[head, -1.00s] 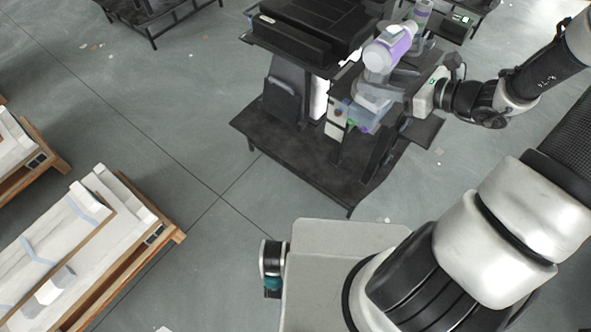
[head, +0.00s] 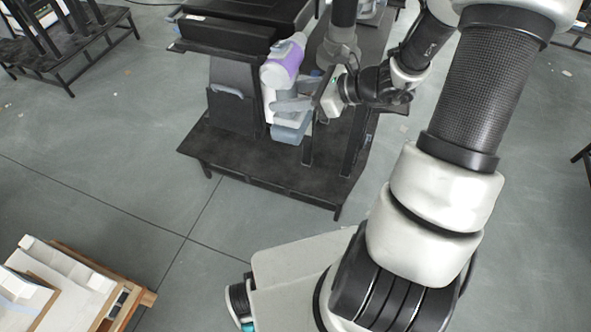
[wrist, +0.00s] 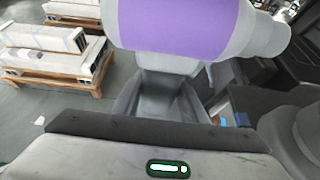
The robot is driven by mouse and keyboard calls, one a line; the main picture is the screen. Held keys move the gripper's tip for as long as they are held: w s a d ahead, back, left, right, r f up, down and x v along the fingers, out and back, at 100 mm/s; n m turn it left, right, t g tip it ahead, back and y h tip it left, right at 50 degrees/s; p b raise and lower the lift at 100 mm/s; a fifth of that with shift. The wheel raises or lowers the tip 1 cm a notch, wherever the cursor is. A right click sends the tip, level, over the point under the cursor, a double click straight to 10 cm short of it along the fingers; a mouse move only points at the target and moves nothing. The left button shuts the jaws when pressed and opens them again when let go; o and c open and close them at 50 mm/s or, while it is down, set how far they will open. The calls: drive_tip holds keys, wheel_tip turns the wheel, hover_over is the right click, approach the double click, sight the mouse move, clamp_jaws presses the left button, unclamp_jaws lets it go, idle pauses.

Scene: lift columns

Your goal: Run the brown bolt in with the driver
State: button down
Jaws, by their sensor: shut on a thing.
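The driver (head: 281,66), white with a purple band, is held roughly upright beside the black workstation in the head view. It also fills the top of the wrist view (wrist: 180,32). My gripper (head: 290,106) is shut on the driver's body, with its grey fingers around the part below the purple band. The driver's lower end is grey and hangs in front of the workstation. I cannot make out the brown bolt in either view, and I cannot tell what the driver's tip faces.
The black workstation (head: 265,170) has a wide lower shelf and a black box (head: 240,22) on top. A wooden pallet with white parts (head: 118,292) lies at lower left. Another black table (head: 75,50) stands at upper left.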

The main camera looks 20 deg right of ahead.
sight(299, 129)
drive_tip(key=shift+g+h, duration=0.7)
drive_tip(key=shift+h, duration=0.1)
drive_tip(key=s+f, duration=0.1)
drive_tip(key=f, duration=0.1)
drive_tip(key=s+f, duration=0.1)
drive_tip(key=f, duration=0.2)
drive_tip(key=s+f+b, duration=0.1)
drive_tip(key=f, duration=0.2)
drive_tip(key=shift+s+a+f, duration=0.1)
drive_tip(key=shift+s+f, duration=0.05)
drive_tip(key=s+f+g+h, duration=0.2)
drive_tip(key=s+f, duration=0.3)
drive_tip(key=f, duration=0.1)
drive_tip(key=w+d+p, duration=0.4)
drive_tip(key=d, duration=0.1)
drive_tip(key=shift+w+f, duration=0.15)
drive_tip(key=shift+w, duration=0.25)
drive_tip(key=shift+w+d+p, duration=0.4)
drive_tip(key=shift+w+p, duration=0.15)
drive_tip(key=shift+w, duration=0.05)
drive_tip(key=shift+w+d+b, duration=0.4)
drive_tip(key=shift+w+b, duration=0.15)
drive_tip(key=shift+b, duration=0.2)
idle(2.5)
drive_tip(key=shift+s+a, duration=0.1)
drive_tip(key=shift+s+a+b, duration=0.7)
drive_tip(key=shift+s+b, duration=0.05)
drive_tip(key=shift+s, duration=0.25)
drive_tip(key=shift+s+a+b, duration=0.7)
drive_tip(key=shift+s, duration=0.25)
